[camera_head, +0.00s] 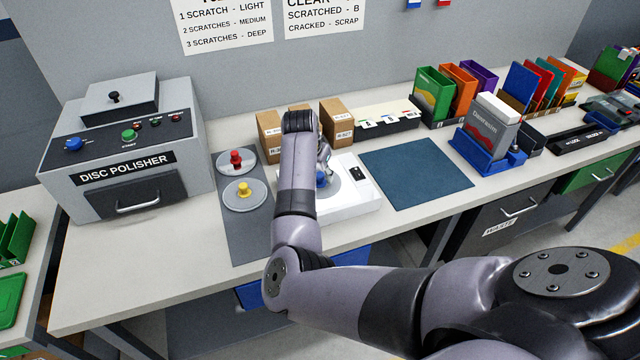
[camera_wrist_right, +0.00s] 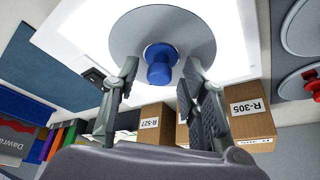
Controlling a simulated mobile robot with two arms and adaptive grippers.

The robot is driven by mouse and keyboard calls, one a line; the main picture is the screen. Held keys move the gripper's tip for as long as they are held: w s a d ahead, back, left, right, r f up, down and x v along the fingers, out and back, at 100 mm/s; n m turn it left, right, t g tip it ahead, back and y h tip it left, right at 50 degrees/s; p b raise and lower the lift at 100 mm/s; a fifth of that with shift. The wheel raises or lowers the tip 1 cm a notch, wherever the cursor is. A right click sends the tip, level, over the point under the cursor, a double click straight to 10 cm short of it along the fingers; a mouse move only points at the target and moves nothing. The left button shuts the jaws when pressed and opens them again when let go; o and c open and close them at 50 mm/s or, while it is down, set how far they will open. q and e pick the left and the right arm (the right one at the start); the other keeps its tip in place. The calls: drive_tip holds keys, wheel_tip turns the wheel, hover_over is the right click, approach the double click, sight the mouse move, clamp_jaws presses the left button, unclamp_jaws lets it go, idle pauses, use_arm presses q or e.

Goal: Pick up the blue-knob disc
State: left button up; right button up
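The blue-knob disc (camera_wrist_right: 160,28) is a grey disc with a blue knob (camera_wrist_right: 161,66) at its centre. It lies on a white lit device (camera_head: 352,207) on the bench. In the head view my right arm partly hides the disc (camera_head: 330,187). My right gripper (camera_head: 324,163) is above the disc. In the right wrist view the right gripper (camera_wrist_right: 161,70) is open, with one finger on each side of the blue knob and a visible gap at both sides. My left gripper is not in view.
A red-knob disc (camera_head: 235,164) and a yellow-knob disc (camera_head: 244,195) lie on a grey mat to the left. Cardboard boxes (camera_head: 337,120) stand close behind the device. A disc polisher (camera_head: 130,160) stands at left. The blue mat (camera_head: 415,174) at right is bare.

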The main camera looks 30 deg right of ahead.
drive_tip(key=shift+d+f, duration=0.15)
drive_tip(key=c, duration=0.5)
clamp_jaws()
